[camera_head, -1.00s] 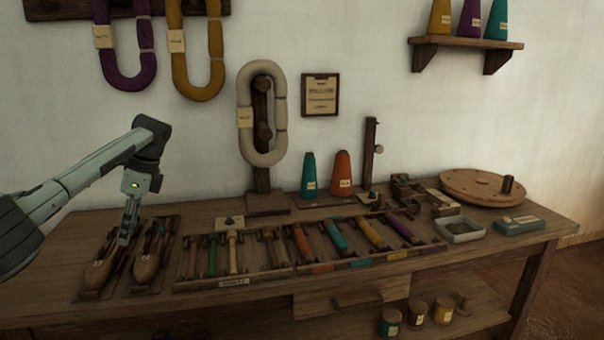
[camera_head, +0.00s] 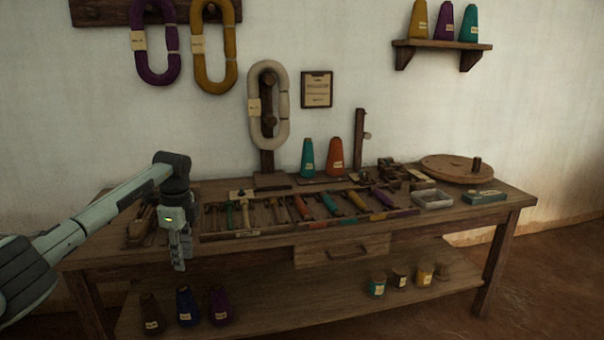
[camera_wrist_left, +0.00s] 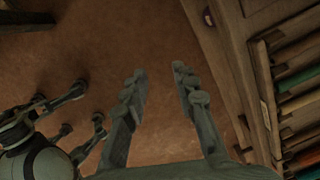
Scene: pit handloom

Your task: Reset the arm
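My left gripper (camera_head: 181,262) hangs fingers down in front of the table's front left edge in the head view. In the left wrist view its two fingers (camera_wrist_left: 160,72) are apart with only brown floor between them, so it is open and empty. The wooden shuttles (camera_head: 141,222) lie on the left end of the table, partly hidden behind my left arm. My right gripper is not seen in the head view. Jointed grey parts of mine show at the left of the wrist view.
Cones (camera_head: 186,305) and small spools (camera_head: 400,277) stand on the lower shelf. The floor (camera_head: 530,280) at right is clear.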

